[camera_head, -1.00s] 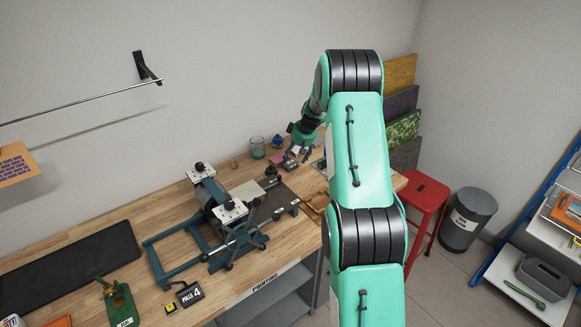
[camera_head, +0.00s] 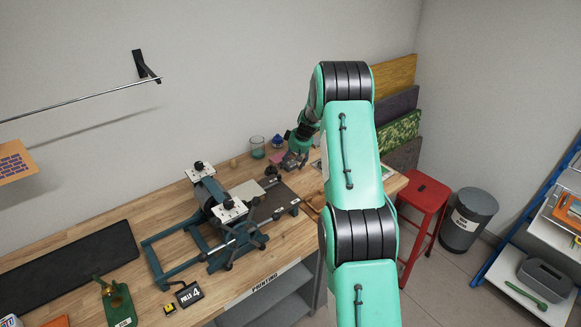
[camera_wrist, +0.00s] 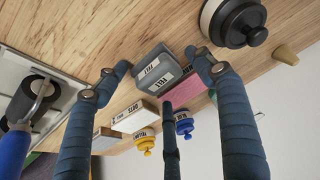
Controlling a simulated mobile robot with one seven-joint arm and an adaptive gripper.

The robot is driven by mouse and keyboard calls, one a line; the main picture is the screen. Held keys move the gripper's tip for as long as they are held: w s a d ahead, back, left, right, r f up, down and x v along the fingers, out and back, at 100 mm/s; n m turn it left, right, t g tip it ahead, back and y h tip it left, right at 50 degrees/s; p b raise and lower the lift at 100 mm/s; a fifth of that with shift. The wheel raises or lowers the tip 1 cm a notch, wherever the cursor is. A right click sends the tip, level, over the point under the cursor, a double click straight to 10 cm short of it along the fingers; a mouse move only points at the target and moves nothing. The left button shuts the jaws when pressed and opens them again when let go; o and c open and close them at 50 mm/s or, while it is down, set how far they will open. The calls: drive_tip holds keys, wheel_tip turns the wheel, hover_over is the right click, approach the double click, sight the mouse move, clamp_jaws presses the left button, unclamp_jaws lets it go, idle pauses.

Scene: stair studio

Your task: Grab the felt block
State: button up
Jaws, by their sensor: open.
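The felt block (camera_wrist: 157,72) is a dark grey block with a white label reading FELT, on the wooden bench (camera_wrist: 80,25) in the wrist view. My gripper (camera_wrist: 160,76) is open around it. One finger reaches along its left side, another along its right, and a third finger lies below it in the picture. I see gaps between the side fingertips and the block. In the head view my gripper (camera_head: 294,158) is low over the bench by the wall, and the block there is too small and covered to make out.
A pink block (camera_wrist: 187,92) sits right beside the felt block. A white labelled box (camera_wrist: 137,116), a yellow-capped bottle (camera_wrist: 145,141) and a blue-capped bottle (camera_wrist: 184,123) are close by. A dark round jar (camera_wrist: 240,22) stands at top right. A printing press (camera_head: 215,215) occupies the bench left of my gripper.

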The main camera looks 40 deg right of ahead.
sight(291, 162)
idle(0.5)
drive_tip(key=c, duration=1.3)
wheel_tip(291, 162, up, 10)
drive_tip(key=p, duration=0.1)
drive_tip(key=shift+p, duration=0.35)
